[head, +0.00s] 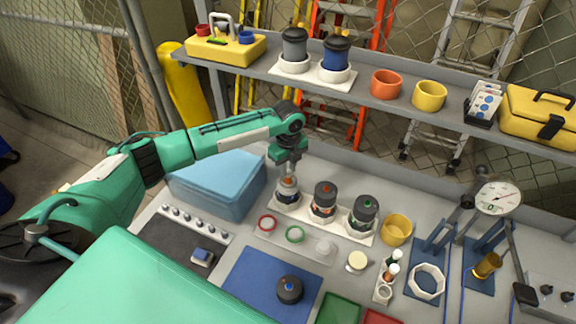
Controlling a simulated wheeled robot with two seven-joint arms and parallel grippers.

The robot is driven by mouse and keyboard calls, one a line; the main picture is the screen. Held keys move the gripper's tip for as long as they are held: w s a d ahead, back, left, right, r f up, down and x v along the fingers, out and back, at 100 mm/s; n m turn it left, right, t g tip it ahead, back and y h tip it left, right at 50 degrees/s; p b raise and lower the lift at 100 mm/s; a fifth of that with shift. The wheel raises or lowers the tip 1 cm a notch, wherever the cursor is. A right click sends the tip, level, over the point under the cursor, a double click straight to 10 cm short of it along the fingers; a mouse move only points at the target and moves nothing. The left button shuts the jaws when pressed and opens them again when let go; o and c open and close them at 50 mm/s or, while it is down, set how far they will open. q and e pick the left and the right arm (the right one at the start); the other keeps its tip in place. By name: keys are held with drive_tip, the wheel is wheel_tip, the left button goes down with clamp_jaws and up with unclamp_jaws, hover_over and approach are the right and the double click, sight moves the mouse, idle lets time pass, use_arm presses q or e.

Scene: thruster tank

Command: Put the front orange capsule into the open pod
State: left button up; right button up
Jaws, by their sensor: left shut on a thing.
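My left gripper (289,172) points down and is shut on the top of a grey canister with an orange mark (288,191) at the left end of a white rack (344,231). The canister stands upright at its place in the rack; whether it touches the rack is too small to tell. Beside it stand a dark-topped canister with an orange-red band (323,200) and one with a green band (363,214). I cannot tell which of these is the open pod. My right gripper is not in view.
A dark round piece (289,289) sits on a blue mat (247,281). A blue case (218,184) stands left, a yellow cup (397,230) right. A shelf (428,118) runs behind.

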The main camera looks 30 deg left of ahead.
use_arm(q)
drive_tip(key=shift+f, duration=0.55)
drive_tip(key=o, duration=0.8)
drive_tip(key=shift+o, duration=0.2)
wheel_tip(320, 180, up, 14)
drive_tip(key=b, duration=0.5)
